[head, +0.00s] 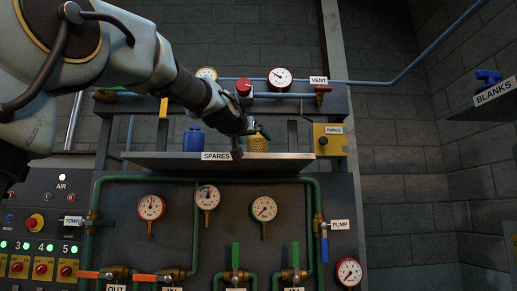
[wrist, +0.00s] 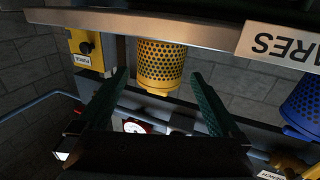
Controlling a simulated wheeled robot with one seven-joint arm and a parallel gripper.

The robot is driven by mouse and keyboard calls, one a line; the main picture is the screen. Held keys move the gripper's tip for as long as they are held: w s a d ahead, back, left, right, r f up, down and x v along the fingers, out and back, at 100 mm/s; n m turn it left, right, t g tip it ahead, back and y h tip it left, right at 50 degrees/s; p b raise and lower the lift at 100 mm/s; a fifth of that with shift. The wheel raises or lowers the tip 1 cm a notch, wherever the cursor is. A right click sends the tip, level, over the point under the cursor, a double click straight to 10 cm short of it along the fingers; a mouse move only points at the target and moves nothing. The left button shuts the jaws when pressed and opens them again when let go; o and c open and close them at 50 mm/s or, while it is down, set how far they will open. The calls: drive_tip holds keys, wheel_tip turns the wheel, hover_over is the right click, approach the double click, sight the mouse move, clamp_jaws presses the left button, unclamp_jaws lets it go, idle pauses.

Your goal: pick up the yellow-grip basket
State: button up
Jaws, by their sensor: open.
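A yellow perforated basket (head: 258,146) stands on the shelf labelled SPARES, right of a blue container (head: 193,141). In the wrist view, which is upside down, the yellow basket (wrist: 161,65) appears between and beyond my fingers. My gripper (head: 259,131) is at the basket's upper part in the head view and partly covers it. In the wrist view my gripper (wrist: 160,74) has its two dark green fingers spread wide, with nothing held. Whether a finger touches the basket cannot be told. No separate grip on the basket can be made out.
The SPARES shelf (head: 150,160) has a raised front edge. The blue container also shows in the wrist view (wrist: 303,102). A yellow PURGE box (head: 329,140) is to the right. Gauges, pipes and a red knob (head: 243,87) are behind and above. A BLANKS shelf (head: 495,93) is far right.

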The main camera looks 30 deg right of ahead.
sight(259, 142)
drive_tip(key=x, duration=0.2)
drive_tip(key=shift+w+d, duration=0.25)
drive_tip(key=shift+w, duration=0.1)
drive_tip(key=p+x, duration=0.2)
drive_tip(key=x, duration=0.2)
drive_tip(key=shift+r, duration=0.15)
drive_tip(key=shift+w+d, duration=0.4)
drive_tip(key=shift+d, duration=0.05)
drive_tip(key=shift+c, duration=0.2)
drive_tip(key=c, duration=1.3)
drive_tip(key=shift+o, duration=0.2)
